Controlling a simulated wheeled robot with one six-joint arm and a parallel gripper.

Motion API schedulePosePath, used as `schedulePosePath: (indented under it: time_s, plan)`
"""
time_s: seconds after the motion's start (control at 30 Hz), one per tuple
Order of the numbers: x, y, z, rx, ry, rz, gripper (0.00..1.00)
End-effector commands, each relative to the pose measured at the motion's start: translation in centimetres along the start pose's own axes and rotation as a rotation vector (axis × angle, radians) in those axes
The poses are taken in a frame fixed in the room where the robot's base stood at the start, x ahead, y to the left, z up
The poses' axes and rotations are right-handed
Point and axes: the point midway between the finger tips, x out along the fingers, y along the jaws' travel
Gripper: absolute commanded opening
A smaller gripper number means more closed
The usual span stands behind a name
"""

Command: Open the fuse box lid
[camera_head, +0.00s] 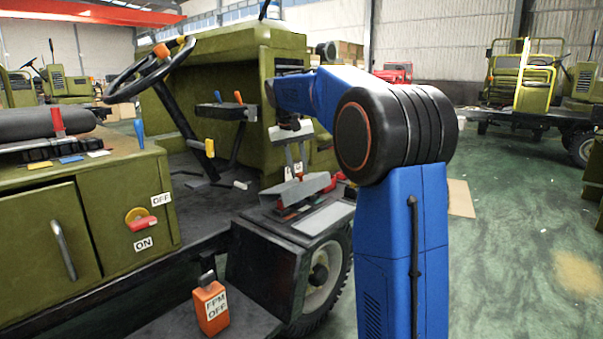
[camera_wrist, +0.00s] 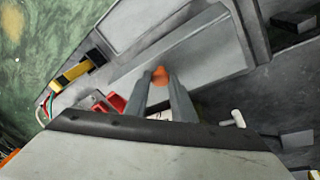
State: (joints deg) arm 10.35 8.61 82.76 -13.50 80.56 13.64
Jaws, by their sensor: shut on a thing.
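The fuse box lid (camera_head: 306,187) is a grey slab on the vehicle's front corner, above the wheel. It looks tilted, with small red parts (camera_head: 288,211) showing under its edge. My gripper (camera_head: 297,174) reaches down onto the lid from above, its two grey fingers close together. In the wrist view, the fingers (camera_wrist: 160,82) close around a small orange piece (camera_wrist: 160,74) against the grey lid (camera_wrist: 205,60). The gripper is shut on the lid there; the exact contact is partly hidden. Red parts (camera_wrist: 115,102) show beside the fingers.
A yellow-and-black part (camera_wrist: 77,73) lies beside the lid in the wrist view. The steering wheel (camera_head: 150,68) and levers (camera_head: 228,106) stand to the left. The green floor (camera_head: 510,240) is open on the right.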

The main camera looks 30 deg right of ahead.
Motion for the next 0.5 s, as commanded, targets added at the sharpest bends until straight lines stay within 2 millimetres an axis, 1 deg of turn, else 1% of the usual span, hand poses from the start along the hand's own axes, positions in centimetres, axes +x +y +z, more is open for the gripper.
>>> schedulePosePath:
  time_s: [0.03,0.17,0.5]
  plan:
    - [-0.01,-0.32,-0.35,-0.009,-0.020,0.017,0.00]
    - [-0.41,-0.53,-0.82,-0.024,-0.061,0.056,0.00]
    - [-0.76,-0.71,-1.05,-0.034,-0.095,0.087,0.00]
